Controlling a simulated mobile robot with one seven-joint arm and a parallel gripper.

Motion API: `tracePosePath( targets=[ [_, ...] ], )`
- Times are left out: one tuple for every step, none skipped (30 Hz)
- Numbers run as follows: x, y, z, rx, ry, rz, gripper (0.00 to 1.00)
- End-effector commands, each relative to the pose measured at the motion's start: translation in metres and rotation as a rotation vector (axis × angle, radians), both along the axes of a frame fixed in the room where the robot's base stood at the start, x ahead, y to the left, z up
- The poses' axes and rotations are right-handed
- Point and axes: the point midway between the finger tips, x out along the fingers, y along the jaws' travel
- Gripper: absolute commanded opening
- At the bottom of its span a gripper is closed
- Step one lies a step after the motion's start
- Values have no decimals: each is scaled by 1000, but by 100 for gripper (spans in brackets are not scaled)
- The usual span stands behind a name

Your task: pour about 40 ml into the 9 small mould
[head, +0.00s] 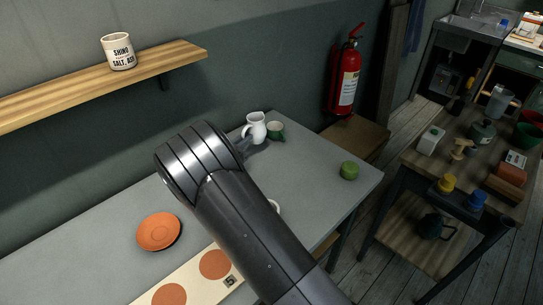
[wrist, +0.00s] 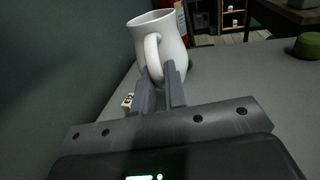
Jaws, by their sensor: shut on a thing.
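A white jug (head: 256,127) stands near the back of the grey table in the head view, and it fills the top of the wrist view (wrist: 163,42). My gripper (wrist: 161,75) is shut on the jug's handle (wrist: 152,58). The jug looks upright and its contents are hidden. In the head view my arm covers most of the gripper. I cannot make out a mould marked 9. A small tag with an unreadable mark (wrist: 127,101) shows left of my fingers in the wrist view.
A green round object (head: 349,171) is near the table's right end. An orange dish (head: 158,232) and a pale board (head: 194,288) with orange discs, tagged 5, lie in front. My arm hides part of the table.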

Motion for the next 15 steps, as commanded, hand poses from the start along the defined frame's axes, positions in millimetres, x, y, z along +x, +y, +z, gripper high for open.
tracePosePath(
  targets=[
    [-2, 1, 2, 0, -2, -16, 0],
    [-3, 1, 3, 1, -3, -30, 0],
    [-6, 1, 5, 1, -3, -52, 0],
    [-8, 1, 6, 1, -3, -73, 0],
    [-11, 1, 8, 1, -4, -95, 0],
    [-16, 2, 9, 1, -2, -127, 0],
    [-20, 3, 11, 1, -3, -154, 0],
    [-24, 3, 12, 1, -2, -181, 0],
    [-30, 4, 13, -1, -1, -218, 0],
    [-35, 5, 14, 0, -3, -247, 0],
    [-40, 6, 15, 0, -2, -275, 0],
    [-47, 7, 16, 0, -2, -315, 0],
    [-53, 9, 17, 0, -2, -345, 0],
    [-59, 10, 17, -1, -1, -375, 0],
    [-67, 12, 17, -3, -2, -415, 0]
  ],
)
